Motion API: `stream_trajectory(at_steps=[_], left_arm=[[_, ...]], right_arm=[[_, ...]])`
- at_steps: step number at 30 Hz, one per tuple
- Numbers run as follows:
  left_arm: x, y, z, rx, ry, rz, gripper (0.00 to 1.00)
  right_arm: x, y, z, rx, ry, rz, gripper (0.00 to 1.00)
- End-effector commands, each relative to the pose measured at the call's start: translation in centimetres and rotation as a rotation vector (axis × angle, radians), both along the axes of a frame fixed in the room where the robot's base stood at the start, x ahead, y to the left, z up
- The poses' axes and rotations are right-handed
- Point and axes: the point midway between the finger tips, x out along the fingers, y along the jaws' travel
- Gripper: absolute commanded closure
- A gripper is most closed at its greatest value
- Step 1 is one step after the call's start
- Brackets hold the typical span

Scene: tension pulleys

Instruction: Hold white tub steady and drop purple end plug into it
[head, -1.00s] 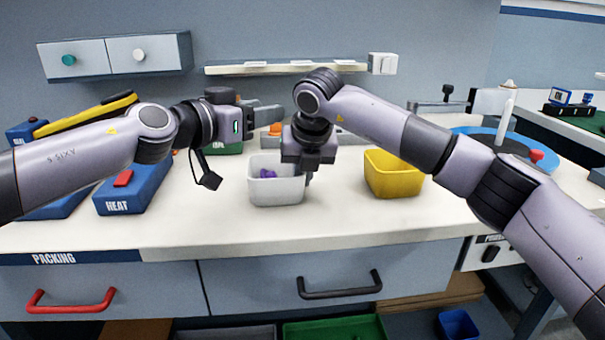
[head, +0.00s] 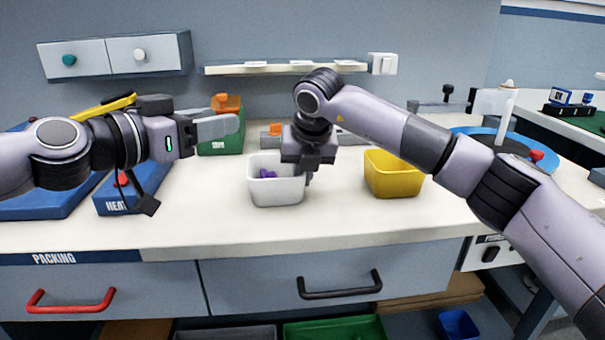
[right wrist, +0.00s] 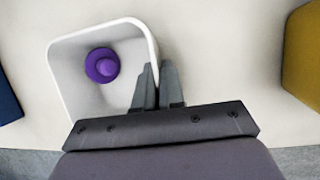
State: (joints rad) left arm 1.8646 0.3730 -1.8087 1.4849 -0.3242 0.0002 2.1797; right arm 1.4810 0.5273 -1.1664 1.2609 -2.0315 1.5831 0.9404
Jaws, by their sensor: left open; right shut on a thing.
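The white tub (head: 276,192) stands upright on the bench; it also shows in the right wrist view (right wrist: 60,75). My left gripper (head: 238,122) is open and empty, up and to the left of the tub, fingers pointing right.
A yellow tub (head: 393,176) stands right of the white tub. The blue HEAT box (head: 130,195) is below my left arm. A green box (head: 222,141) with an orange item stands behind. The bench front is clear.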

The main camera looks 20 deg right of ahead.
Motion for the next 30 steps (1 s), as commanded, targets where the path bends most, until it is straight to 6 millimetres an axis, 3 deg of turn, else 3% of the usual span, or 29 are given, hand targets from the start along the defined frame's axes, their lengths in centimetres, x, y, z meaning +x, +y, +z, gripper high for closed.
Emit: stream_trajectory(at_steps=[6, 9, 10, 20, 23, 30], left_arm=[[0.0, 0.0, 0.0, 0.0, -0.001, 0.0, 0.55], [0.0, 0.0, 0.0, 0.0, -0.001, 0.0, 0.55], [0.0, 0.0, 0.0, 0.0, -0.001, 0.0, 0.55], [0.0, 0.0, 0.0, 0.0, -0.001, -0.001, 0.55], [0.0, 0.0, 0.0, 0.0, -0.001, -0.001, 0.55], [0.0, 0.0, 0.0, 0.0, -0.001, -0.001, 0.55]], right_arm=[[0.0, 0.0, 0.0, 0.001, -0.001, 0.0, 1.0], [0.0, 0.0, 0.0, 0.001, -0.001, 0.0, 0.66], [0.0, 0.0, 0.0, 0.001, -0.001, 0.0, 0.62], [-0.1, 0.0, 0.3, 0.001, -0.001, 0.0, 0.62], [-0.5, 0.0, 1.3, 0.001, -0.003, 0.0, 0.62], [-2.4, 0.2, 5.9, 0.0, -0.005, 0.0, 0.62]])
